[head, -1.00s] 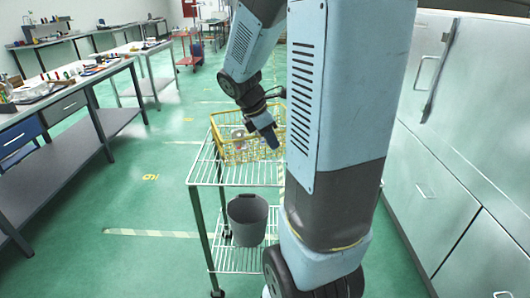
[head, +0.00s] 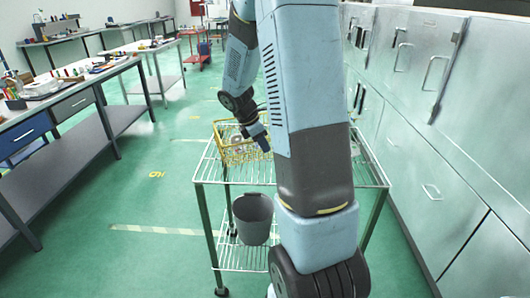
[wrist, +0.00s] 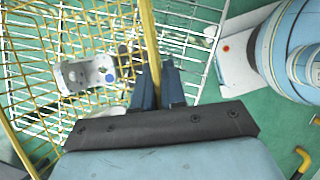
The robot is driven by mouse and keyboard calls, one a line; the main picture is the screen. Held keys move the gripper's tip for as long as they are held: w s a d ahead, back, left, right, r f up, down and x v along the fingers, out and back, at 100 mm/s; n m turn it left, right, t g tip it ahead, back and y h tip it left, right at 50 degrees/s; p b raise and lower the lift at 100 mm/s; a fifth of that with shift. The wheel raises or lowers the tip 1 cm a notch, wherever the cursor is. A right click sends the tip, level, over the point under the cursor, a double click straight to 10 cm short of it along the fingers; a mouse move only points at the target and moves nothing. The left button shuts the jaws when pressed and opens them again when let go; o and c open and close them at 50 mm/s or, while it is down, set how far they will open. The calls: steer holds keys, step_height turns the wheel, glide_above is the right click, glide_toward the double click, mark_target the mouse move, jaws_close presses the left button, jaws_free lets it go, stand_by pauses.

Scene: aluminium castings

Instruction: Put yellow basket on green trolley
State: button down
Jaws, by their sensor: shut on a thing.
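The yellow wire basket (head: 232,152) is at the back left of the trolley's top shelf in the head view. I cannot tell whether it rests on the shelf or hangs just above. My gripper (head: 262,141) is at its right side. In the wrist view, my gripper (wrist: 156,88) is shut on the yellow rim bar of the basket (wrist: 149,35). A pale metal part with round holes (wrist: 86,74) lies in the basket. The trolley (head: 207,182) has pale wire shelves and dark grey-green legs. My arm hides the middle of its top shelf.
A grey bucket (head: 253,217) stands on the trolley's lower shelf. Pale cabinets (head: 455,110) line the right side close to the trolley. Workbenches (head: 70,105) stand on the left, and a red trolley (head: 197,57) is far back. Green floor between is clear.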

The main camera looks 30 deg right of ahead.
mark_target(266, 158)
steer(key=shift+w+f, duration=0.25)
step_height(266, 158, down, 3)
steer(key=shift+w+f, duration=0.1)
steer(key=shift+f, duration=0.05)
steer(key=c, duration=1.2)
jaws_free()
